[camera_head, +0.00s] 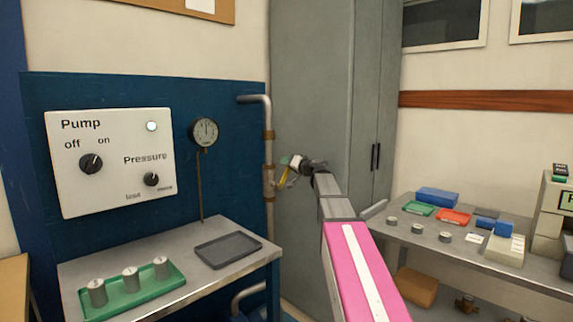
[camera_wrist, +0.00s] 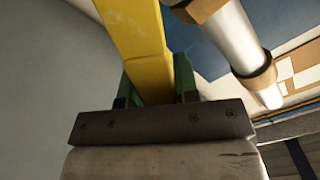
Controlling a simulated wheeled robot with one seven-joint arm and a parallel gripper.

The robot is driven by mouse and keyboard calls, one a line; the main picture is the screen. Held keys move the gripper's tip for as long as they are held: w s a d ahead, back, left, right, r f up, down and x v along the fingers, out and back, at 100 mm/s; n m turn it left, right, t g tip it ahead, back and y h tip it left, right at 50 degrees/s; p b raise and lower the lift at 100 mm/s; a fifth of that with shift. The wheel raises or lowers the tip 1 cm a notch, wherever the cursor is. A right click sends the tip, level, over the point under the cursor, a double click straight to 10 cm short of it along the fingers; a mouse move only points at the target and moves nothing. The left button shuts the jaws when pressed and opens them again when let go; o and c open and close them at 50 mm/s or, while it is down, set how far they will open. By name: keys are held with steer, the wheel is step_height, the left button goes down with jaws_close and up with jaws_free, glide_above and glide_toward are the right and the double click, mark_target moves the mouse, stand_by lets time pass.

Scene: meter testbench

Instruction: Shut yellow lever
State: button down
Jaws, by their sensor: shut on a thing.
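The yellow lever (camera_head: 281,178) is beside the vertical grey pipe in the head view, small and partly hidden by my gripper. It slants downward there. In the wrist view the yellow lever (camera_wrist: 139,45) runs from the top edge down between my fingers. My gripper (camera_wrist: 160,90) is shut on the lever, with a green finger on each side of it. In the head view my gripper (camera_head: 292,167) is at the pipe, at the end of my outstretched arm.
The grey pipe (camera_head: 268,140) with brown clamps runs down the blue panel's right edge. A grey cabinet (camera_head: 320,90) stands close behind my arm. A pump panel (camera_head: 110,160) and gauge (camera_head: 204,132) are left. A bench (camera_head: 235,270) holds trays; a shelf (camera_head: 480,262) stands right.

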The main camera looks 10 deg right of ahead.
steer(key=w+d+f+m, duration=0.2)
steer(key=d+f+m, duration=0.1)
steer(key=f+m, duration=0.5)
steer(key=shift+w+d+f+m, duration=0.3)
steer(key=shift+f+m, duration=0.1)
steer(key=shift+m, duration=1)
steer(key=c, duration=0.9)
jaws_free()
steer(key=shift+o, duration=0.2)
steer(key=v, duration=1)
steer(key=shift+s+d, duration=0.2)
steer(key=shift+s, duration=0.15)
